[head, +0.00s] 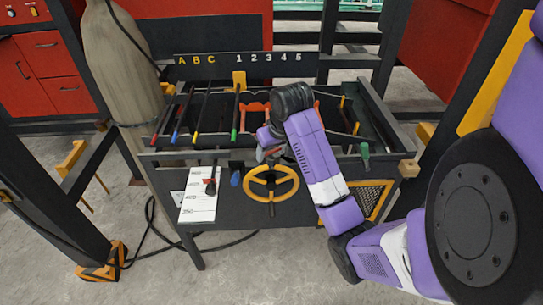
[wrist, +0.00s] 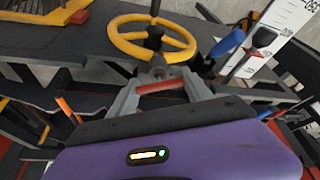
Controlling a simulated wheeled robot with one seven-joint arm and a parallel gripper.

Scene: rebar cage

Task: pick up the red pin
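A short dull-red bar (wrist: 162,87), which looks like the red pin, lies crosswise between my finger tips in the wrist view. My gripper (wrist: 161,79) has its two grey fingers spread apart; I cannot tell whether they touch the bar's ends. In the head view my gripper (head: 268,152) is at the bench's front rail, just above the yellow handwheel (head: 272,184), and my arm hides part of this area. A thin rod with a red tip (head: 155,138) lies at the bench's far left, well away from my gripper.
Rods with blue, yellow and green tips lie on the bench (head: 160,158) under the A B C 1 2 3 4 5 board (head: 245,66). A green-handled tool (head: 365,153) is right.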

